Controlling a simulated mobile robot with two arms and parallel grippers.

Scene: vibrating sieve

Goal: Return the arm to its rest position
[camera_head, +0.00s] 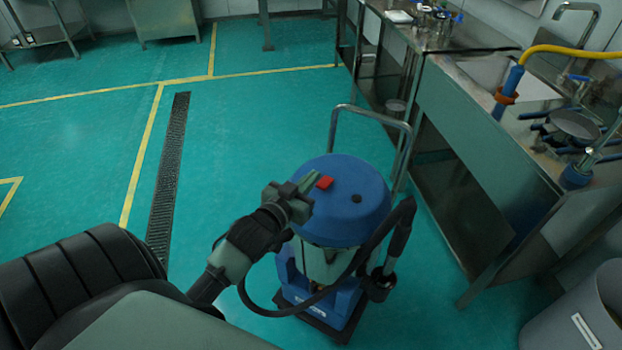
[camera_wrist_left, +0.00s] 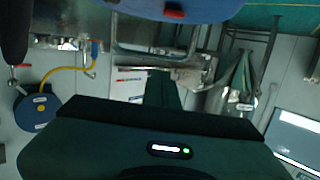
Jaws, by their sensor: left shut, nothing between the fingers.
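My left arm comes in from the lower left in the head view, and its gripper (camera_head: 312,182) is shut with nothing in it. In the left wrist view, the blue lid (camera_wrist_left: 215,8) and the red switch (camera_wrist_left: 173,14) show at the top edge. My right gripper is not in view.
The vacuum has a raised metal handle (camera_head: 372,114) and a black hose (camera_head: 368,252) near my arm. A steel workbench (camera_head: 500,150) with a sink and a yellow hose (camera_head: 570,51) stands to the right. A grey bin (camera_head: 582,312) is at lower right. The green floor (camera_head: 75,160) at left is clear.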

